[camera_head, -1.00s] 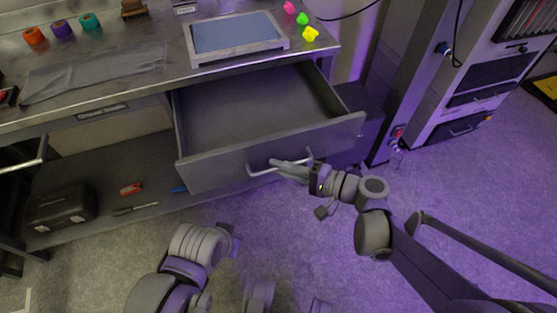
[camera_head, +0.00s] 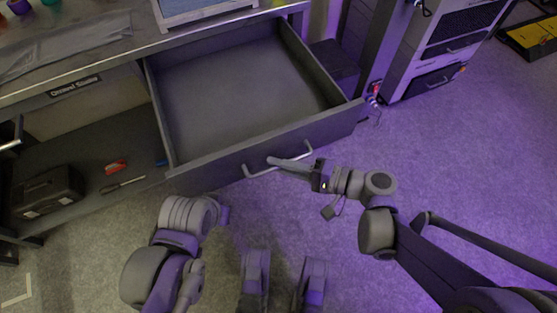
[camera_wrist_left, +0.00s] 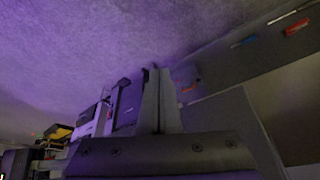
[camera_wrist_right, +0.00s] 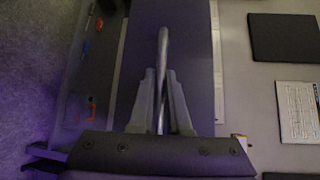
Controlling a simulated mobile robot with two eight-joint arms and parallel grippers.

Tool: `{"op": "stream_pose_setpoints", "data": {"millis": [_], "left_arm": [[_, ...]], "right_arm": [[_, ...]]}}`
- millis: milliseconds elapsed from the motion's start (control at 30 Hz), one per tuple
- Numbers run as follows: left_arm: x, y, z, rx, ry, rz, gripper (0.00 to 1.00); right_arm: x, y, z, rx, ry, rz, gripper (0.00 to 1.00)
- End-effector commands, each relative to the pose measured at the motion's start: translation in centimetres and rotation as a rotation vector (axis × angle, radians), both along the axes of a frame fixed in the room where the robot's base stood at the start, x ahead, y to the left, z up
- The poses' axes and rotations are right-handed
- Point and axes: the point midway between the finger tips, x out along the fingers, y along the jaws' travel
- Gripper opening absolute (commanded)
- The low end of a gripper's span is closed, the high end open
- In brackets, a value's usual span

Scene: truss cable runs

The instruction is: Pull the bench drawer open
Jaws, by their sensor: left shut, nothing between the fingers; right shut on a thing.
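The grey bench drawer (camera_head: 240,90) is pulled well out from under the bench top and its inside looks empty. Its front panel (camera_head: 205,180) carries a metal bar handle (camera_head: 262,172), which also shows in the right wrist view (camera_wrist_right: 162,42). My right gripper (camera_head: 275,162) is shut on the handle. In the right wrist view its fingers (camera_wrist_right: 160,88) lie on either side of the bar. My left gripper (camera_wrist_left: 157,75) is shut and empty in the left wrist view, with floor behind its tips. In the head view I cannot make out its fingertips.
The bench top (camera_head: 90,50) holds a grey tray (camera_head: 205,15) and a flat clear sheet. The lower shelf (camera_head: 80,150) holds a black case (camera_head: 45,190) and small tools. A rack cabinet (camera_head: 440,50) stands at the right. Carpet in front is clear.

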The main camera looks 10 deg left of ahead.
Motion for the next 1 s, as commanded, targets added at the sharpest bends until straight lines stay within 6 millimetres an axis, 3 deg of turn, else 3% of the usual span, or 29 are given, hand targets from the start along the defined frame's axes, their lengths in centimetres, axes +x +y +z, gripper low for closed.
{"op": "stream_pose_setpoints", "data": {"millis": [100,133,300,667,1000], "left_arm": [[0.0,0.0,0.0,0.0,0.0,0.0,0.0],[0.0,0.0,0.0,0.0,0.0,0.0,0.0],[0.0,0.0,0.0,0.0,0.0,0.0,0.0],[0.0,0.0,0.1,0.0,0.0,0.0,0.0],[-0.1,0.0,1.1,0.0,-0.004,0.0,0.0]], "right_arm": [[0.0,0.0,0.0,0.0,0.0,0.0,0.0],[0.0,0.0,0.0,0.0,0.0,0.0,0.17],[0.0,0.0,0.0,0.0,0.0,0.0,0.45],[0.0,-0.5,0.1,0.0,0.0,-0.002,0.45],[-1.0,-6.5,1.0,-0.002,0.0,-0.007,0.45]]}}
